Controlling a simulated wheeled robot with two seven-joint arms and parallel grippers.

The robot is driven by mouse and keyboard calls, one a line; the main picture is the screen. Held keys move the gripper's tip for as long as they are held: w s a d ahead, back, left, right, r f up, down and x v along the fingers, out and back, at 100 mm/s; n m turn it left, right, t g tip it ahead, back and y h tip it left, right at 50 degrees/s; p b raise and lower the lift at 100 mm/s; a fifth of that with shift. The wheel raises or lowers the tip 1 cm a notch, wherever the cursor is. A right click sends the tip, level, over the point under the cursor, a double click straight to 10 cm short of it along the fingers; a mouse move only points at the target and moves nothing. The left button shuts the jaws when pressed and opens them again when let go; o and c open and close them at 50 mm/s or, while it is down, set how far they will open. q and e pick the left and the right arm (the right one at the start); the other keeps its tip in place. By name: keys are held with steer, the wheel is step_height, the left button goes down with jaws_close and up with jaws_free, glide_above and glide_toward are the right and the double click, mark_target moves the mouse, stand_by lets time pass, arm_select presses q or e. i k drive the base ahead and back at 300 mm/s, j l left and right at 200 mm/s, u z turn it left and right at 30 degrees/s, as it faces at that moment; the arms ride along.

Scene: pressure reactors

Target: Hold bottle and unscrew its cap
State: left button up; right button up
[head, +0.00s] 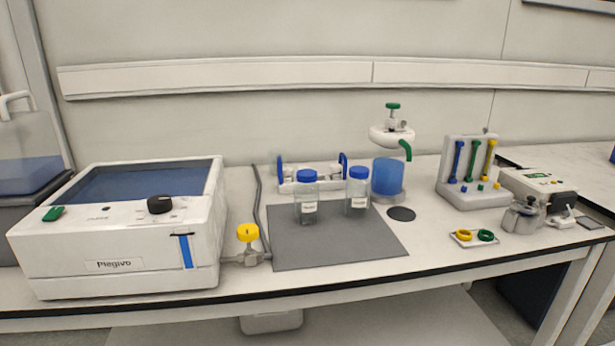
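Two clear bottles with blue caps stand upright on a dark grey mat (340,250) in the middle of the bench. The left bottle (308,208) has its blue cap (306,176) on and a white label on its front. The right bottle (357,195) stands a little farther back, also labelled, with its blue cap (358,172) on. The two stand apart. Neither of my grippers shows in the head view, and nothing touches the bottles.
A white Plegivo machine (120,272) fills the bench's left side, with a yellow-knobbed valve (248,235) beside it. Behind the mat is a white rack with blue handles (318,176). A blue vessel (388,176) stands right of the bottles. The mat's front is clear.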

mark_target(306, 197)
steer(key=i+l+u, duration=0.2)
steer(key=i, duration=0.2)
steer(key=i+l+u, duration=0.25)
steer(key=i, duration=0.15)
